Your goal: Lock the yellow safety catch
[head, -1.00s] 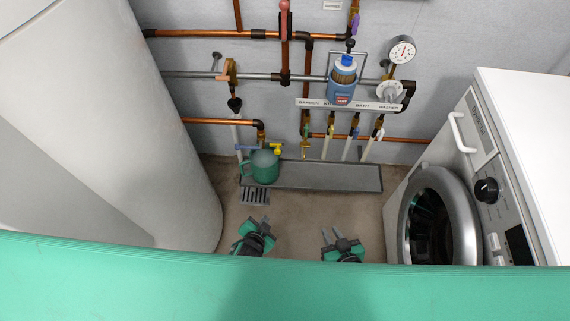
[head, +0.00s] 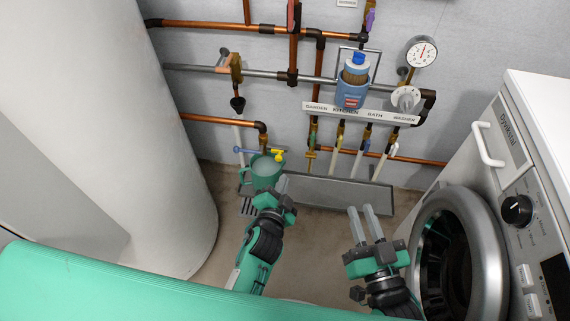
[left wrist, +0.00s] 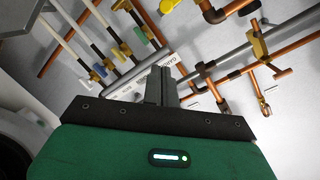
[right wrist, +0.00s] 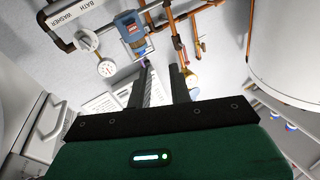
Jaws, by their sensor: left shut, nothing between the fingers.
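A small yellow part (head: 279,155) sits at the copper tap at the lower left of the pipework, right of a blue lever (head: 240,150). I cannot tell whether it is locked. A yellow part (left wrist: 168,6) also shows at the top edge of the left wrist view. My left gripper (head: 284,184) is shut and empty, below the yellow part and apart from it, in front of the green jug (head: 262,174). My right gripper (head: 362,212) is open and empty, in front of the drain tray's right part; its spread fingers show in the right wrist view (right wrist: 160,84).
The grey drain tray (head: 340,192) runs along the wall under several labelled valves (head: 366,137). A washing machine (head: 485,190) with a round door stands at the right. A large white tank (head: 130,130) stands at the left. A blue canister (head: 353,85) and a gauge (head: 422,51) are above.

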